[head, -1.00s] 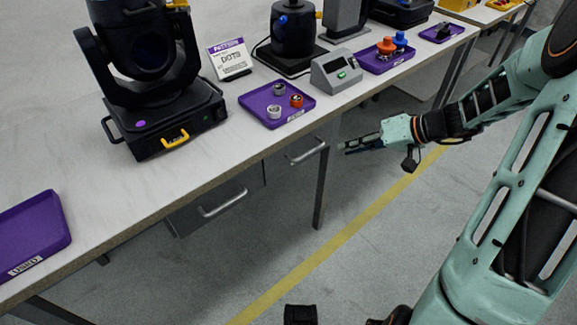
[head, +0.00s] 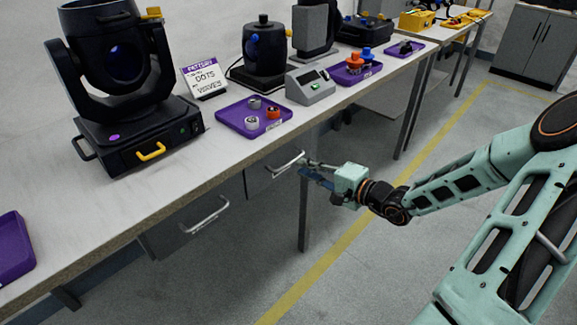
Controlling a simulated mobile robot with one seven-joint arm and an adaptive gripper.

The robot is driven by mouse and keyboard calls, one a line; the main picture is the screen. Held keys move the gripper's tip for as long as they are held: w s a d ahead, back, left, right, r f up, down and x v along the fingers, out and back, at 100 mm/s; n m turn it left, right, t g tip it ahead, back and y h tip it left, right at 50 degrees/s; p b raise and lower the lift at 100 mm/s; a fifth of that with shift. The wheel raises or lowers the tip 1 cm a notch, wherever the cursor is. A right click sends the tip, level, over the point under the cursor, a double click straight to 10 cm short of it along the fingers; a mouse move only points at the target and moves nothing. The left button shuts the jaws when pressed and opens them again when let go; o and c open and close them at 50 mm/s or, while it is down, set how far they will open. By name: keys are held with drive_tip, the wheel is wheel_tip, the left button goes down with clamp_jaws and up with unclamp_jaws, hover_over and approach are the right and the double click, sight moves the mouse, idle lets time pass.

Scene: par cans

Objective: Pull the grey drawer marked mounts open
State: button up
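Two grey drawers hang under the workbench, each with a bar handle. The left drawer (head: 165,240) has its handle (head: 205,217) facing the aisle; the right drawer (head: 258,181) has its handle (head: 282,167) beside the table leg. No marking is readable on either, so I cannot tell which is marked mounts. Both look shut. My gripper (head: 304,167) is at the right end of the right drawer's handle, fingers pointing left and apart. I cannot tell whether it touches the handle.
A table leg (head: 304,215) stands just below my gripper. Above, the bench (head: 150,196) carries a black moving-head light (head: 125,80), a purple tray (head: 230,116) with several small parts, and a grey meter box (head: 310,88). The floor in front is clear.

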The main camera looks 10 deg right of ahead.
sight(291, 163)
drive_tip(key=b+x, duration=0.1)
drive_tip(key=x, duration=0.5)
drive_tip(key=shift+w+a, duration=0.1)
drive_tip(key=shift+w, duration=0.1)
drive_tip(key=shift+c, duration=0.2)
clamp_jaws()
drive_tip(key=f+v, duration=0.2)
drive_tip(key=v, duration=1.1)
drive_tip(key=s+f+v, duration=0.1)
drive_tip(key=f+v, duration=0.2)
drive_tip(key=v, duration=1)
drive_tip(key=shift+s+d+f+p, duration=0.25)
drive_tip(key=shift+s+d+p, duration=0.1)
drive_tip(key=shift+d, duration=0.15)
drive_tip(key=shift+o, duration=0.2)
unclamp_jaws()
drive_tip(key=shift+w, duration=0.1)
